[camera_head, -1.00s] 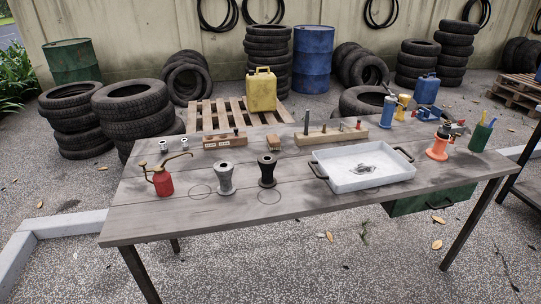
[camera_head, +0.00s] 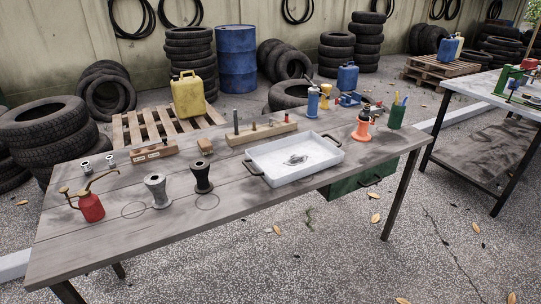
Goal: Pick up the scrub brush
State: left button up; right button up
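A small tan wooden block-like thing (camera_head: 205,146) lies on the grey plank workbench (camera_head: 105,235), between two wooden holders. It may be the scrub brush, but it is too small for me to see bristles. Nothing else in view is clearly a brush. Neither of my grippers is in view.
On the bench stand a red oil can (camera_head: 90,207), grey spool (camera_head: 158,190), black spool (camera_head: 202,178), white tray (camera_head: 296,158), orange jack-like thing (camera_head: 363,126) and green cup (camera_head: 397,116). A second table (camera_head: 500,101) is at right. Open floor lies in front.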

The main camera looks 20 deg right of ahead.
aim_at(205, 147)
jog(key=i+l, duration=0.15)
jog(key=l, duration=0.25)
jog(key=i+l, duration=0.15)
jog(key=l, duration=0.25)
jog(key=i+l, duration=0.15)
jog(key=l, duration=0.25)
jog(key=i+l, duration=0.2)
jog(key=l, duration=0.2)
